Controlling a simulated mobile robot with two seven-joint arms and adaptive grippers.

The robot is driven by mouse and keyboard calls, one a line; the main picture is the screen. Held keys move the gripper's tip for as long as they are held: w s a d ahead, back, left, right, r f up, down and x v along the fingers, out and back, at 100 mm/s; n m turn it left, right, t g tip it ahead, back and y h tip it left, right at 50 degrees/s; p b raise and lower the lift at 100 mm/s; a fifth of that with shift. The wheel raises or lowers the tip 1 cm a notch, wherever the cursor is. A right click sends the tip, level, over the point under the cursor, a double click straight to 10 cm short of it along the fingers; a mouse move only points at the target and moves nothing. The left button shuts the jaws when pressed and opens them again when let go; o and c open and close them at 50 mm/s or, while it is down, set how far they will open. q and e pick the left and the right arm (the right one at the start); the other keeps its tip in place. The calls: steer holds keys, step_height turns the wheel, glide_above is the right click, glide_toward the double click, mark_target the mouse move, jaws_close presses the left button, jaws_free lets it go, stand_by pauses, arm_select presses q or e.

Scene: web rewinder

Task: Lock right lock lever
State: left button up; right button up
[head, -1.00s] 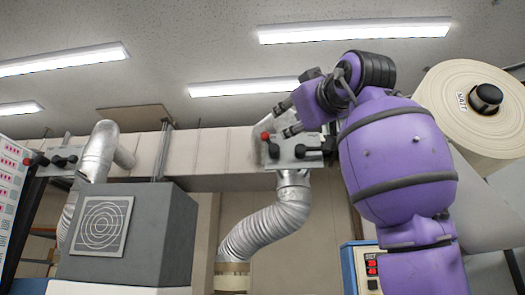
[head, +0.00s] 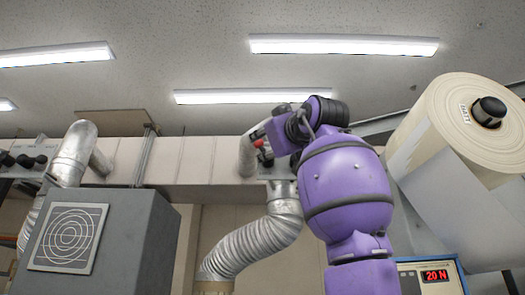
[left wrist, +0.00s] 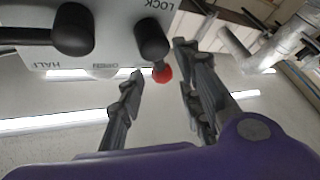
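The right lever panel (head: 280,168) is a light plate with dark knobs, partly hidden behind my left arm in the head view. Its lever has a red tip (head: 259,143). In the left wrist view the plate (left wrist: 112,18) reads "LOCK", with black knobs (left wrist: 73,30) and (left wrist: 152,38), and the red tip (left wrist: 162,73) shows between my fingers. My left gripper (head: 258,142) is open at the lever; its fingers (left wrist: 160,75) stand apart on either side of the red tip. I cannot tell whether they touch it. My right gripper is not in view.
Another lever panel (head: 30,160) is at far left. A grey box with a round grille (head: 68,237), silver ducts (head: 255,245) and a large paper roll (head: 460,130) surround the arm. A display (head: 435,275) reads 20 N.

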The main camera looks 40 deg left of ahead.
arm_select(q)
steer(key=shift+x, duration=0.95)
